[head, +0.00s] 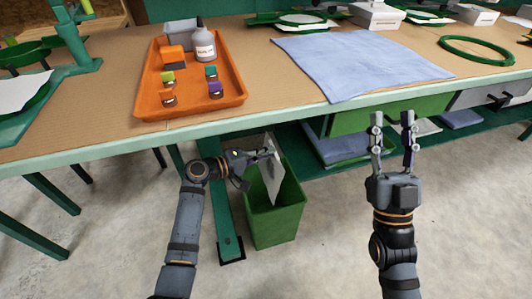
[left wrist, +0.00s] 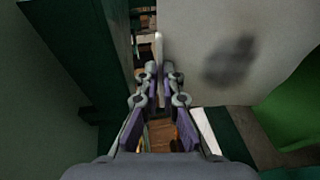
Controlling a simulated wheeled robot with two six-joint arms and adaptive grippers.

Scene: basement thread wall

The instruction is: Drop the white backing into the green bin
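The white backing (head: 271,178) is a thin sheet hanging upright over the mouth of the green bin (head: 275,222), which stands on the floor under the bench's front edge. My left gripper (head: 266,154) is shut on the upper part of the sheet. In the left wrist view the fingers (left wrist: 158,75) pinch its edge, and its broad white face (left wrist: 225,45) carries a dark smudge-like shadow. Whether the lower edge touches the bin cannot be told. My right gripper (head: 392,118) is open and empty, pointing at the bench's front.
An orange tray (head: 190,104) with a bottle (head: 203,45) and small thread spools lies on the bench, right of a green machine. A blue cloth (head: 355,62) lies at centre. A green bench leg (head: 222,215) stands left of the bin. A green drawer (head: 385,113) hangs under the top.

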